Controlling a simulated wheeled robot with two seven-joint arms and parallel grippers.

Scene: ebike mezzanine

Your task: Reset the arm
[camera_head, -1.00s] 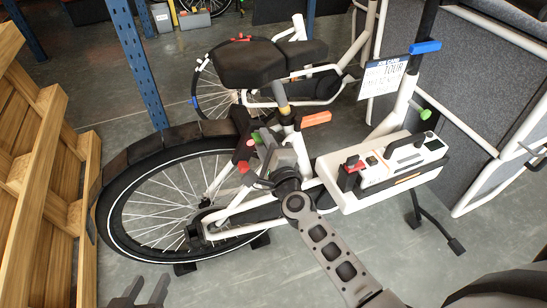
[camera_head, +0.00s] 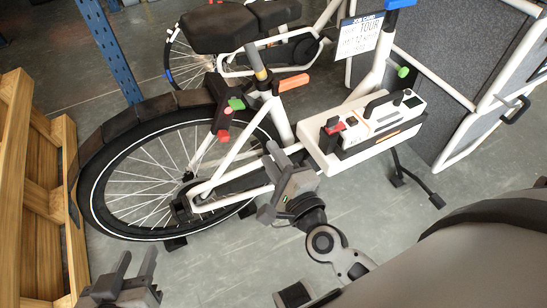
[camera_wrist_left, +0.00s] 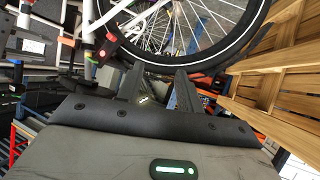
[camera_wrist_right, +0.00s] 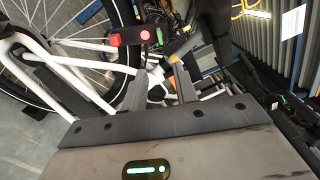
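My right gripper (camera_head: 276,183) is in front of the white e-bike (camera_head: 240,150), beside its lower frame and to the right of the rear wheel. In the right wrist view its two fingers (camera_wrist_right: 162,92) stand apart with nothing held between them. My left gripper (camera_head: 125,278) is at the bottom left, below the rear wheel. Its fingers also stand apart and empty in the left wrist view (camera_wrist_left: 157,88). A red and green-ended dark block (camera_head: 229,118) sits on the bike above the rear wheel.
A wooden pallet (camera_head: 20,180) stands at the left edge near my left gripper. A white unit with a black handle (camera_head: 365,130) is on the bike frame. A grey panel (camera_head: 455,75) is at the right.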

